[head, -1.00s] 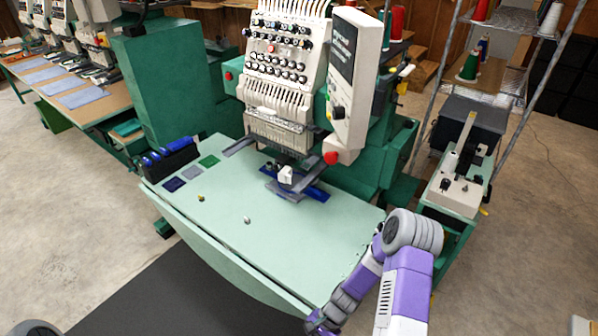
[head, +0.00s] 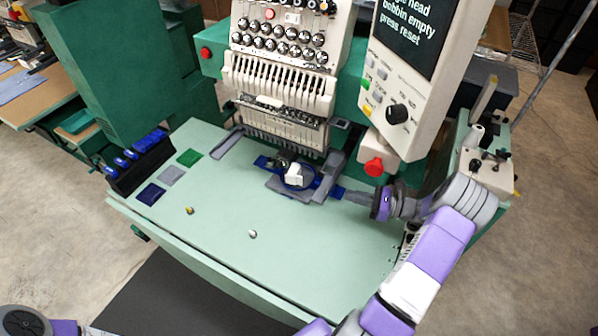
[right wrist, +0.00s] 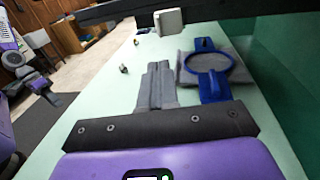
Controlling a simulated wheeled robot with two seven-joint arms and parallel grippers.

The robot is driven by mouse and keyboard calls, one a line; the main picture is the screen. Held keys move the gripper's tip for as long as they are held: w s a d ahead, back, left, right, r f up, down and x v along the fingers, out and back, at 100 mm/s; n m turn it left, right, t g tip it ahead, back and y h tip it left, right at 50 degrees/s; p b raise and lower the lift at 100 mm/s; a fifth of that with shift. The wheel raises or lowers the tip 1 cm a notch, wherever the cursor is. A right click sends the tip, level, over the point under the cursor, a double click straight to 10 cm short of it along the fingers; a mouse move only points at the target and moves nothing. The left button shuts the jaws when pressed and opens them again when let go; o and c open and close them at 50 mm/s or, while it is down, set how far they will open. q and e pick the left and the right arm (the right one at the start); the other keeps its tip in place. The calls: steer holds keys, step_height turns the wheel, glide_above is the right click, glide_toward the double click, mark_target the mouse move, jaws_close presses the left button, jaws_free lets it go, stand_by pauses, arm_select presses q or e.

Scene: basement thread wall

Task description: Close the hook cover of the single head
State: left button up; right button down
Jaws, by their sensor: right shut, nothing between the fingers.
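The single embroidery head (head: 275,85) stands behind its pale green table. Under its needles a blue hoop (head: 268,163) and a grey plate (head: 283,188) surround a small white block (head: 295,174). I cannot tell for sure which part is the hook cover. My right gripper (head: 347,194) is shut and empty, low over the table just right of the hoop, pointing left. In the right wrist view its grey fingers (right wrist: 158,75) lie together beside the blue hoop (right wrist: 208,88), with the pale block (right wrist: 168,22) beyond.
A control panel (head: 403,75) with a red button (head: 374,167) hangs above my right wrist; its screen mentions an empty bobbin. Two small bobbins (head: 252,234) (head: 189,211) lie on the open table front. Swatches and a black rack (head: 135,168) stand at the left.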

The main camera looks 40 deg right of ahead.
steer(key=b, duration=0.2)
glide_toward(296, 174)
steer(key=w+a+f, duration=0.2)
steer(key=w+a, duration=0.1)
steer(key=shift+w+f, duration=0.3)
steer(key=shift+a, duration=0.15)
